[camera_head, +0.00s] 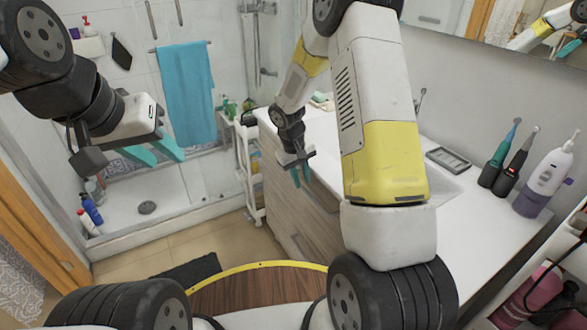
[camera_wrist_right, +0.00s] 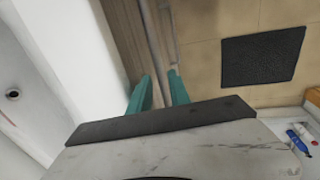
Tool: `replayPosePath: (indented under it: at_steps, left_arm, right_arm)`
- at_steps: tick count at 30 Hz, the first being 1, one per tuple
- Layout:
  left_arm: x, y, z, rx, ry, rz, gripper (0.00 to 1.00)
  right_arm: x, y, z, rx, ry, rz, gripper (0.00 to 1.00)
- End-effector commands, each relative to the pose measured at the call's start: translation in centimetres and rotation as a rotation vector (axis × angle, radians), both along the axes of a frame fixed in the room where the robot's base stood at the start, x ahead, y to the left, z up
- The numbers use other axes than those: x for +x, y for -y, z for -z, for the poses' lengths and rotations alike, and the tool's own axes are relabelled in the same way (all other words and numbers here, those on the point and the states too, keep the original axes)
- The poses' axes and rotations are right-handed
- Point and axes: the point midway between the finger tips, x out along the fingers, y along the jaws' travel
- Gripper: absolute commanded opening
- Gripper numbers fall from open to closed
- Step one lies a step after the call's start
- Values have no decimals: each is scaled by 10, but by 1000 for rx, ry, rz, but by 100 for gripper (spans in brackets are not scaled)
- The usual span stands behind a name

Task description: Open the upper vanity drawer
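The vanity (camera_head: 290,225) has wood-grain drawer fronts below a white countertop (camera_head: 465,215). My right gripper (camera_head: 301,174) is at the upper part of the drawer fronts, pointing down. In the right wrist view its teal fingers (camera_wrist_right: 160,90) are apart. A long thin grey bar (camera_wrist_right: 152,45), apparently the upper drawer's handle, runs down the picture between them; I cannot tell whether they touch it. The upper drawer looks shut. My left gripper (camera_head: 156,152) is open and empty at the left, in the air in front of the shower area, away from the vanity.
A white slim cart (camera_head: 247,170) stands beyond the vanity. A dark mat (camera_wrist_right: 263,56) lies on the tiled floor; the floor (camera_head: 215,237) before the vanity is otherwise clear. Toothbrushes (camera_head: 500,155) and a white oral irrigator (camera_head: 548,172) stand on the countertop at right.

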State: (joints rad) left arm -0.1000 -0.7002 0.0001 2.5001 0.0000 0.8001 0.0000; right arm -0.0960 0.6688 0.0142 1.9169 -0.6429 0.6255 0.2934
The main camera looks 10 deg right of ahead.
Motion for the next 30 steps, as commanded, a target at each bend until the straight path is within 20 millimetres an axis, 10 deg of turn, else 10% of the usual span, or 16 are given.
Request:
replayPosePath:
  at_steps: [16, 20, 30]
  left_arm:
    - [0, 0, 0, 0, 0, 0, 36]
    - [0, 0, 0, 0, 0, 0, 36]
    - [0, 0, 0, 0, 0, 0, 36]
  right_arm:
    - [2, 5, 27, 0, 1, 0, 23]
    - [2, 5, 27, 0, 1, 0, 0]
    - [2, 5, 27, 0, 1, -1, 0]
